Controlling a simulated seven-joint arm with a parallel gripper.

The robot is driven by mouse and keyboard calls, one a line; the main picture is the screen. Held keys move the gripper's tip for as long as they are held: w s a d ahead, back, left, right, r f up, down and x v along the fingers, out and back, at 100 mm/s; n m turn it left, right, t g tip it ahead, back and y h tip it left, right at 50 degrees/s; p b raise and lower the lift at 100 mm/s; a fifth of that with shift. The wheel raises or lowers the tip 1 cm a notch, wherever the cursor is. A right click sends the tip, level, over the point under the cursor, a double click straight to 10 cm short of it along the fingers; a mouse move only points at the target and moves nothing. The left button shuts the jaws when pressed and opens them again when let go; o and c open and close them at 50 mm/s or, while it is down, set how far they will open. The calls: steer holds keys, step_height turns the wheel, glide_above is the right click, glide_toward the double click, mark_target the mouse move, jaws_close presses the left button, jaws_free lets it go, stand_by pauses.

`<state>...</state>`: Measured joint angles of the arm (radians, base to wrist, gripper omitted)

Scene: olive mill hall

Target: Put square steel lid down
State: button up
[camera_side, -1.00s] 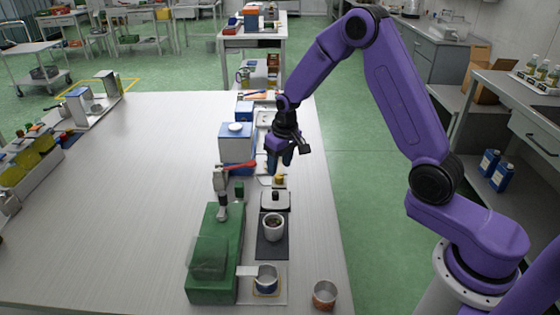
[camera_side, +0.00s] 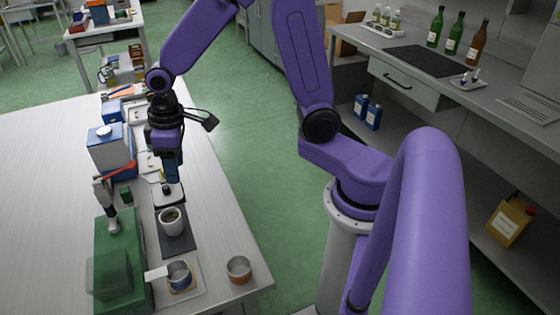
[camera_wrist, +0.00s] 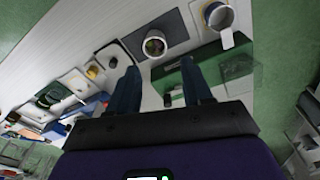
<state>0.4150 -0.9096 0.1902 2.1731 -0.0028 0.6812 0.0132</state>
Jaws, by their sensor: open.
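The square steel lid (camera_side: 179,199) with a dark knob lies on the table just beyond the dark mat in the side view. My gripper (camera_side: 171,179) points down just above it and hides part of its far side. In the wrist view my gripper (camera_wrist: 160,92) has its two fingers wide apart with nothing between them. There the lid (camera_wrist: 107,54) shows left of the fingers, with its knob in view. I cannot tell from the side view whether a finger touches the lid.
A white cup (camera_side: 172,227) stands on the dark mat (camera_side: 184,247). Nearer are a handled steel pan (camera_side: 179,279) and a copper-coloured cup (camera_side: 239,270). A green case (camera_side: 122,265) and a blue-white canister (camera_side: 109,153) stand left of the row. The table's left side is clear.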

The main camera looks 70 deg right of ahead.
steer(key=s+d+r+n, duration=0.2)
steer(key=s+n, duration=0.1)
steer(key=s, duration=0.8)
steer(key=s+d+r+n, duration=0.2)
steer(key=s+n, duration=0.2)
steer(key=s, duration=0.8)
steer(key=shift+g, duration=0.4)
